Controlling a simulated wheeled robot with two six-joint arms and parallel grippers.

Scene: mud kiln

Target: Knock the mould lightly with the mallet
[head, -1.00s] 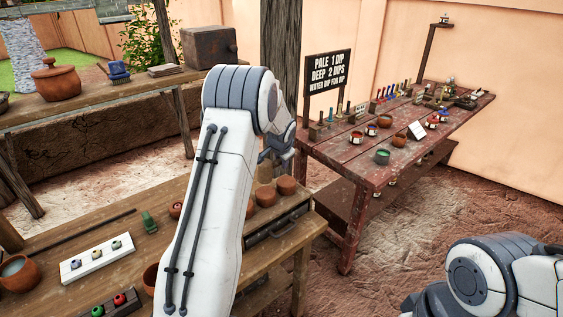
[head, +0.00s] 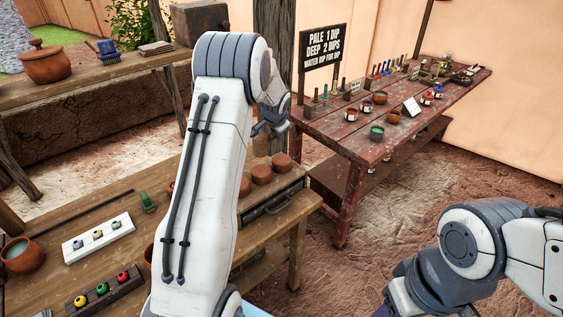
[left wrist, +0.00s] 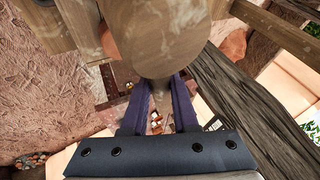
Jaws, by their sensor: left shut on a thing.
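A large rounded wooden piece, which looks like the mallet (left wrist: 160,35), fills the top middle of the left wrist view, very close to the camera. My left gripper (left wrist: 159,88) has its two dark fingers shut on the narrower part below it. In the head view my left gripper (head: 271,124) shows small and dark behind my raised forearm, and the mallet cannot be made out there. I cannot pick out the mould for certain; my left arm hides part of the near bench. My right arm comes in at lower right, its fingers cut off by the frame.
The near wooden bench (head: 60,255) holds a white strip (head: 98,238) and dark rack (head: 105,290) of coloured balls, a green item (head: 147,201) and brown pots (head: 262,174). A red-brown table (head: 340,140) with cups and a sign (head: 322,48) stands behind. Bare floor lies between them.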

